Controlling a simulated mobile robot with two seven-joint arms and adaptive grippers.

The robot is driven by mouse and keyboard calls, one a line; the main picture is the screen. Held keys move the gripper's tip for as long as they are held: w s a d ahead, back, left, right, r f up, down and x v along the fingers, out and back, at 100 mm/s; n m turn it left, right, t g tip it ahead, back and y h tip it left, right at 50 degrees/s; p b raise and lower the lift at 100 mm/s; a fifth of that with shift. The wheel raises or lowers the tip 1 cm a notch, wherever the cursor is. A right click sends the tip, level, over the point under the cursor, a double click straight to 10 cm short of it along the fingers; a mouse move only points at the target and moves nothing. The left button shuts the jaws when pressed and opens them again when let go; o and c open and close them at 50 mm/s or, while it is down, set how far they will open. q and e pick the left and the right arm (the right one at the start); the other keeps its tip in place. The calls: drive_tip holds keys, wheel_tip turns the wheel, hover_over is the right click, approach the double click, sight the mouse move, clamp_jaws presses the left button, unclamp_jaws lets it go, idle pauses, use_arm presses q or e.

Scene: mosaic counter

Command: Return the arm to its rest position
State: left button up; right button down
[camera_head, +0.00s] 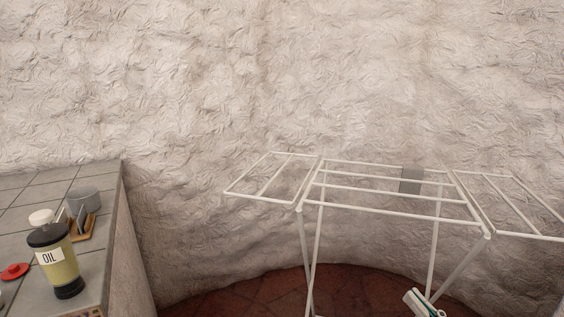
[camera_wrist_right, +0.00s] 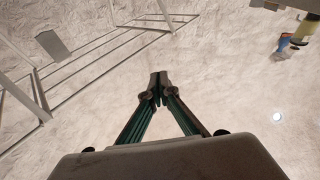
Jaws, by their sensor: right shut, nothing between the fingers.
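My right gripper (camera_head: 423,303) shows only in part at the bottom edge of the head view, in front of the drying rack's legs. In the right wrist view its two fingers (camera_wrist_right: 157,88) meet at the tips, with nothing between them. The pale wall fills the view beyond the fingertips. No object touches the fingers there. My left gripper is in neither view.
The tiled counter (camera_head: 88,180) at left holds an oil bottle (camera_head: 58,262), a grey cup (camera_head: 84,199) and a red lid (camera_head: 15,271).

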drive_tip(key=s+a+f+n+g+h, duration=0.1)
drive_tip(key=s+f+g, duration=0.25)
drive_tip(key=f, duration=0.55)
drive_tip(key=s+a+f+n+g+h, duration=0.15)
drive_tip(key=s+f, duration=0.25)
drive_tip(key=f, duration=0.4)
drive_tip(key=s+f+n+g+h, duration=0.25)
drive_tip(key=s+f+g, duration=0.25)
drive_tip(key=s+f, duration=0.95)
drive_tip(key=w+a+r+m+t, duration=0.1)
drive_tip(key=w+a+r+m, duration=0.15)
drive_tip(key=a+m, duration=0.3)
use_arm(q)
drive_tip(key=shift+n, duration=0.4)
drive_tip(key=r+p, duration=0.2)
drive_tip(key=p, duration=0.4)
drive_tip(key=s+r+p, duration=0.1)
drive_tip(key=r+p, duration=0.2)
drive_tip(key=p, duration=0.4)
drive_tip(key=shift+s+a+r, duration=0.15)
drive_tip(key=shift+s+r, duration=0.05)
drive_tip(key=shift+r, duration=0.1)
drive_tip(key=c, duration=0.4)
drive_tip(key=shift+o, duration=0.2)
use_arm(e)
drive_tip(key=shift+h, duration=0.3)
drive_tip(key=r, duration=0.2)
drive_tip(key=s+r, duration=0.1)
drive_tip(key=r, duration=0.2)
drive_tip(key=shift+a, duration=0.2)
